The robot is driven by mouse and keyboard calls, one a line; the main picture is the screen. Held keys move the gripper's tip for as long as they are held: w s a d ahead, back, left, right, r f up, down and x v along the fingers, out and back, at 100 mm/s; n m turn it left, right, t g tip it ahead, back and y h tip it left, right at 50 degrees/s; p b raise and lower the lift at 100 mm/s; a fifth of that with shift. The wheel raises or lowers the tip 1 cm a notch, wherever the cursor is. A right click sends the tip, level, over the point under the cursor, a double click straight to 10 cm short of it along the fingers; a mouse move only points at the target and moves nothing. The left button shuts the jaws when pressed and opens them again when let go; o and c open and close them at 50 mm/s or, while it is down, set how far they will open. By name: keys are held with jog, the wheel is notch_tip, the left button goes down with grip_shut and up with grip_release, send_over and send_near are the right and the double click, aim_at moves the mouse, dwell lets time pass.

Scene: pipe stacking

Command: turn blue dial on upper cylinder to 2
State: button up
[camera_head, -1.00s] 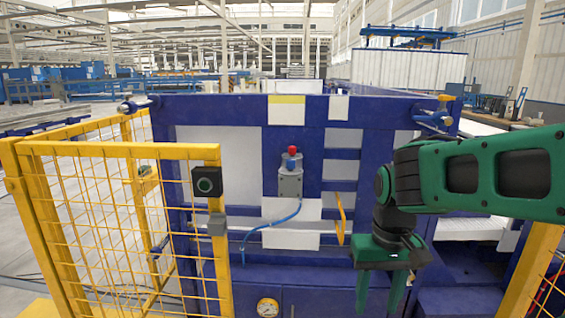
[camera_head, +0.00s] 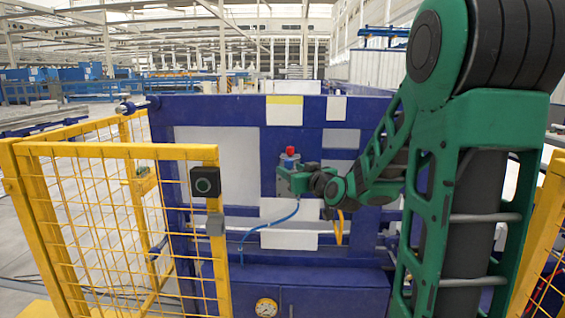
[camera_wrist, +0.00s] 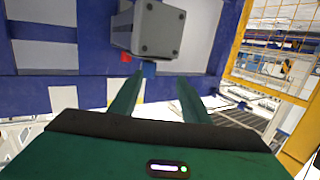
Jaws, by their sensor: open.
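The grey control box (camera_head: 284,185) is mounted on the blue machine panel. A red knob (camera_head: 290,150) tops it, and the blue dial (camera_head: 289,160) sits just below the red knob. My green gripper (camera_head: 290,180) is in front of the box and covers part of it. In the wrist view the grey box (camera_wrist: 149,28) is at the top, with the blue dial (camera_wrist: 149,69) and the red knob (camera_wrist: 125,57) at its lower edge. My gripper (camera_wrist: 155,82) is open, its fingers either side of the blue dial's line. Contact cannot be told. The dial's number is not readable.
A yellow mesh fence (camera_head: 110,200) with a black button box (camera_head: 205,182) stands at the left. A blue hose (camera_head: 270,225) hangs below the control box. A yellow handle (camera_head: 339,228) is right of the hose. A gauge (camera_head: 266,307) is low on the machine.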

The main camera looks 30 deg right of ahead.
jog(key=shift+w+d+f+m+t+h, duration=0.15)
jog(key=shift+d+t+h, duration=0.1)
jog(key=shift+d, duration=0.2)
jog(key=shift+w+d+r+m+t+h, duration=0.15)
jog(key=shift+d+t+h, duration=0.1)
jog(key=shift+d, duration=0.2)
jog(key=shift+w+d, duration=0.1)
jog(key=w, duration=0.3)
jog(key=w+d, duration=0.1)
jog(key=w, duration=0.6)
jog(key=shift+d, duration=0.35)
jog(key=c, duration=1)
jog(key=shift+d, duration=0.25)
jog(key=shift+c, duration=0.2)
jog(key=shift+a, duration=0.2)
